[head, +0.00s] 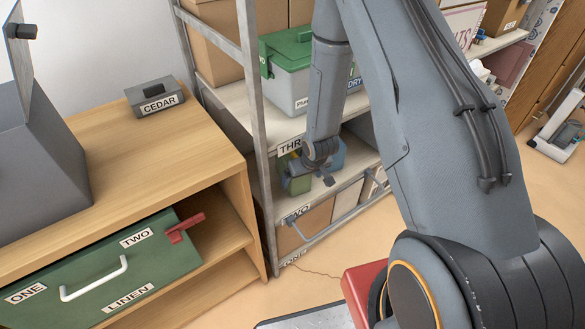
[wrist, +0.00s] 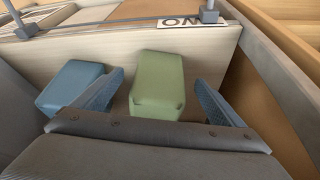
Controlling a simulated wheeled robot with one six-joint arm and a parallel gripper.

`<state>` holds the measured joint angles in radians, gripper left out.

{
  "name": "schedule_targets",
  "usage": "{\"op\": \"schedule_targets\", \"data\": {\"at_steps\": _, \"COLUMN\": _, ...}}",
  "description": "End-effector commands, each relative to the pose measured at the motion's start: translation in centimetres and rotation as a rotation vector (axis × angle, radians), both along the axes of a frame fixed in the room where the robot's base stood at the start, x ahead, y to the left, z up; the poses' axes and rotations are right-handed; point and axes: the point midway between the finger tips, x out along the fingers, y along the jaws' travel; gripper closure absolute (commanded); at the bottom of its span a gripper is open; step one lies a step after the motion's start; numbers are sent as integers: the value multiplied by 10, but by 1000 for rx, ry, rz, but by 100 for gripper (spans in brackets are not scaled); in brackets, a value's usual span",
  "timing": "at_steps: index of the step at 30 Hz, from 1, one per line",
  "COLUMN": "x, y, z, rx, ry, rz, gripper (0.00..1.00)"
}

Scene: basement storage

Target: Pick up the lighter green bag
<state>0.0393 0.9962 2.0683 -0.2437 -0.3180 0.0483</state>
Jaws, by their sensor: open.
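A light green bag (wrist: 158,85), block-shaped, lies on a pale shelf board in the wrist view. It sits between the two spread blue fingers of my gripper (wrist: 160,88), with a gap on each side. My gripper is open and holds nothing. The near end of the green bag is hidden behind my gripper's body. In the head view, a green bag (head: 297,185) shows partly on the middle shelf, beside my gripper (head: 327,180). No second green bag can be made out clearly.
A blue bag (wrist: 72,88) lies just left of the left finger. The shelf rack (head: 256,150) has a metal upright left of my arm. A green-lidded box (head: 290,85) stands on the shelf above. A wooden cabinet (head: 120,165) stands to the left.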

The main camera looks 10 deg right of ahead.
Motion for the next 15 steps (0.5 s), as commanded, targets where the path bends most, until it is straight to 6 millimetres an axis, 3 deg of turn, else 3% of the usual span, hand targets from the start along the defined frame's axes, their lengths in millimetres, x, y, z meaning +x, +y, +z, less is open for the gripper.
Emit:
{"op": "schedule_targets", "data": {"at_steps": 6, "x": 7, "y": 0, "z": -18, "rx": 0, "ry": 1, "rz": -2, "gripper": 8}}
{"op": "schedule_targets", "data": {"at_steps": 14, "x": 8, "y": 0, "z": -19, "rx": 0, "ry": 0, "rz": -2, "gripper": 8}}
{"op": "schedule_targets", "data": {"at_steps": 15, "x": 8, "y": 0, "z": -19, "rx": 0, "ry": 0, "rz": -2, "gripper": 15}}
